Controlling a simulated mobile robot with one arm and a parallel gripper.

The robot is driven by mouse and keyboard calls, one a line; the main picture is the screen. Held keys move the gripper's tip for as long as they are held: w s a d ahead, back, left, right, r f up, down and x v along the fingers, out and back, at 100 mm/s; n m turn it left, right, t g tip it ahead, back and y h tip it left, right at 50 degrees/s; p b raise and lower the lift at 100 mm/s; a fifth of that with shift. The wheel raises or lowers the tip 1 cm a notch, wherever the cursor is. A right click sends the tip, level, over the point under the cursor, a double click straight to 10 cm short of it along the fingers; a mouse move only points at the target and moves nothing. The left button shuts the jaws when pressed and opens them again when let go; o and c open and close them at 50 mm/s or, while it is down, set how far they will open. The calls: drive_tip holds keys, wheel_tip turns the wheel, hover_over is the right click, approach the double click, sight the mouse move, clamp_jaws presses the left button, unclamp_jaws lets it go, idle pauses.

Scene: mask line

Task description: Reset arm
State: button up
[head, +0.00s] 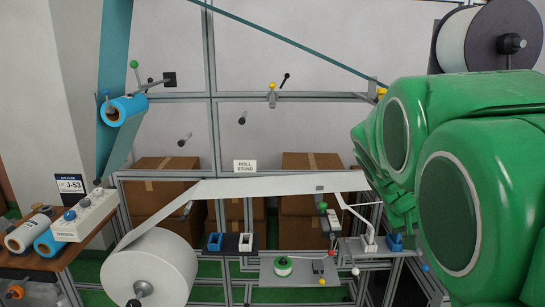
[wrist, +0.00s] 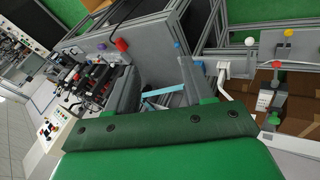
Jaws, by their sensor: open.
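My green arm (head: 450,170) fills the right side of the head view, folded close to the camera. My gripper is not clearly seen there. In the wrist view my gripper (wrist: 157,88) shows as two grey fingers beyond a dark green plate. The fingers stand apart with nothing held between them. Grey frame parts and a light blue strip lie behind them.
The roll stand's grey frame (head: 213,90) spans the head view. A large white roll (head: 150,268) feeds a white web (head: 265,186) across it. A blue roll (head: 124,109) hangs at left. A wooden cart (head: 45,255) stands front left. Cardboard boxes (head: 166,186) sit behind.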

drive_tip(key=s+a+f+g+y, duration=0.1)
drive_tip(key=s+a+f+y, duration=0.1)
drive_tip(key=s+a, duration=0.4)
drive_tip(key=s+a+f+n+g+y, duration=0.1)
drive_tip(key=s+a+f, duration=0.3)
drive_tip(key=s, duration=0.9)
drive_tip(key=s+a+f+n+g+y, duration=0.1)
drive_tip(key=s+a+f+g+y, duration=0.1)
drive_tip(key=s+a, duration=0.5)
drive_tip(key=s+f+y, duration=0.1)
drive_tip(key=s+f, duration=0.1)
drive_tip(key=s, duration=0.1)
drive_tip(key=shift+a+y, duration=0.3)
drive_tip(key=shift+y, duration=0.1)
drive_tip(key=shift+f, duration=0.1)
idle(0.4)
